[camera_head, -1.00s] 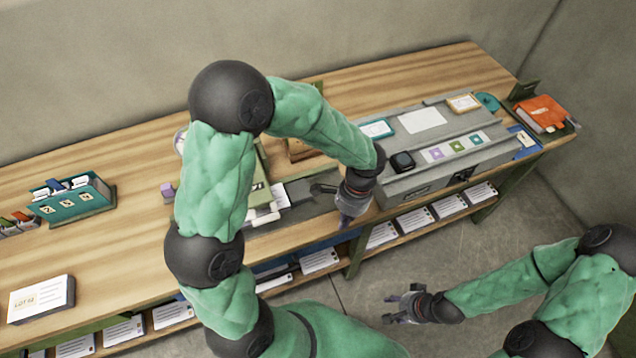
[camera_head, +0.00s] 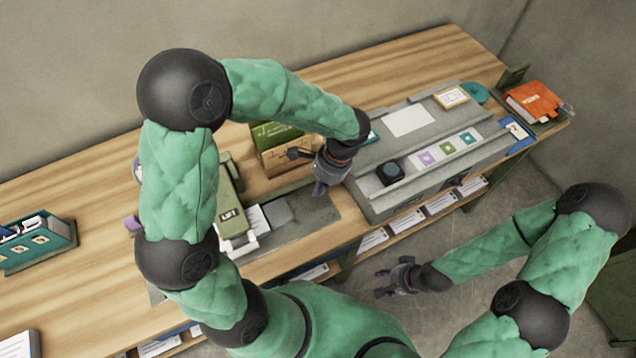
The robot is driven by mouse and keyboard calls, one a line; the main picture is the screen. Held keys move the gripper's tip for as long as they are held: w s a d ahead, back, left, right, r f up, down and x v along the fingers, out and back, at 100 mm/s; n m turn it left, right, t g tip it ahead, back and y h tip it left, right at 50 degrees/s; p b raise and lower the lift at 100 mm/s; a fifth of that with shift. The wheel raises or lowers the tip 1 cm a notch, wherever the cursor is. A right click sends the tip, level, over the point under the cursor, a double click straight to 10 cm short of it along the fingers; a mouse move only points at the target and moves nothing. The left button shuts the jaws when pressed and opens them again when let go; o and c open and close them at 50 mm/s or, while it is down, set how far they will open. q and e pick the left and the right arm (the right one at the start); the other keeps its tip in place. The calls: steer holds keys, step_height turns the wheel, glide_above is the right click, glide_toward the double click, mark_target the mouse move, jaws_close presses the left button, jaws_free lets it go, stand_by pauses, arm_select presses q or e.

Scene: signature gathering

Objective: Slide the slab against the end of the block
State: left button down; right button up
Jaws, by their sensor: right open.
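The long grey block (camera_head: 395,180) sits on the right half of the wooden table, with a stepped top. A small grey slab-like piece (camera_head: 279,211) lies on a dark grey strip (camera_head: 315,212) left of the block's near-left end; I cannot be sure it is the slab. My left gripper (camera_head: 308,172) hangs over the strip, just left of the block's end. Its fingers look spread and nothing shows between them. My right gripper (camera_head: 388,278) is open and empty, in front of the table over the floor.
A green device with a label (camera_head: 232,212) and white papers (camera_head: 256,222) stand left of the slab-like piece. A wooden box (camera_head: 285,155) is behind my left gripper. A dark cube (camera_head: 390,173) sits on the block. An orange book (camera_head: 535,102) lies at the far right.

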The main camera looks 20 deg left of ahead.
mark_target(310, 206)
arm_select(q)
steer(key=b+x, duration=0.2)
steer(key=x, duration=0.5)
steer(key=s+a, duration=0.1)
steer(key=s+a+b, duration=0.1)
steer(key=shift+a+r, duration=0.15)
steer(key=shift+a, duration=0.1)
steer(key=shift+s+a, duration=0.15)
steer(key=shift+a, duration=0.15)
steer(key=shift+s+a, duration=0.6)
steer(key=shift+a, duration=0.1)
